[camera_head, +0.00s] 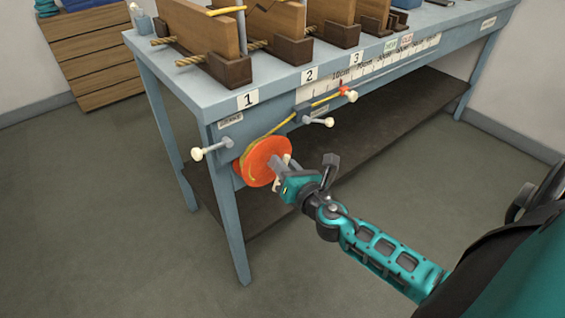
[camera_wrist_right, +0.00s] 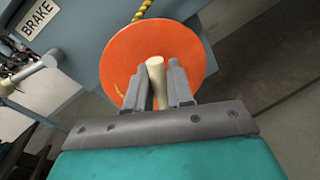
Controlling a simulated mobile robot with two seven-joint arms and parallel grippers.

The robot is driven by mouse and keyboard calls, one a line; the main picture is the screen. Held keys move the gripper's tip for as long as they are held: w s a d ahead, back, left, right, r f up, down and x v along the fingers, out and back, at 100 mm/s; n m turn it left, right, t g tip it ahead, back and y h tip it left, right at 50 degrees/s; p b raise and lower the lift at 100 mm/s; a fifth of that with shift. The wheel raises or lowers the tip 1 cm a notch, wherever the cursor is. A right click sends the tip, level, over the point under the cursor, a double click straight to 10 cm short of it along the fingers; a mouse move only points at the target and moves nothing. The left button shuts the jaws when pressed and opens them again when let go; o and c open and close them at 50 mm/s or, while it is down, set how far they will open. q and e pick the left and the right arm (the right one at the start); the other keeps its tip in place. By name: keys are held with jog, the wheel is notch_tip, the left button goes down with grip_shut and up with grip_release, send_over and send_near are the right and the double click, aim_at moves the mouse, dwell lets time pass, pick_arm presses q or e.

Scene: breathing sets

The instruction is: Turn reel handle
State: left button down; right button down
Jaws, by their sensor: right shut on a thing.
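The orange reel (camera_head: 262,160) is mounted on the front of the blue-grey bench near its left corner, with a yellow rope on it. In the right wrist view the orange disc (camera_wrist_right: 190,50) fills the upper middle. Its cream handle (camera_wrist_right: 156,78) sticks out toward me between the fingers. My right gripper (camera_head: 282,163) is at the reel's right side, and it also shows in the right wrist view (camera_wrist_right: 162,88), shut on the handle. The far end of the handle is in view; its base is partly hidden by the fingers. My left gripper is out of view.
A brake lever (camera_head: 198,153) with a cream knob sticks out left of the reel, near a BRAKE label (camera_wrist_right: 38,17). Another knobbed lever (camera_head: 328,122) is to the right. The bench (camera_head: 217,105) carries wooden stands numbered 1 to 3. A dark lower shelf (camera_head: 370,130) lies beneath.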

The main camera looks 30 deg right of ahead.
jog(key=c, duration=1.1)
grip_release()
jog(key=shift+c, duration=0.2)
jog(key=s+a+r+b, duration=0.1)
jog(key=s+b, duration=0.1)
jog(key=s, duration=1.1)
jog(key=shift+a, duration=0.15)
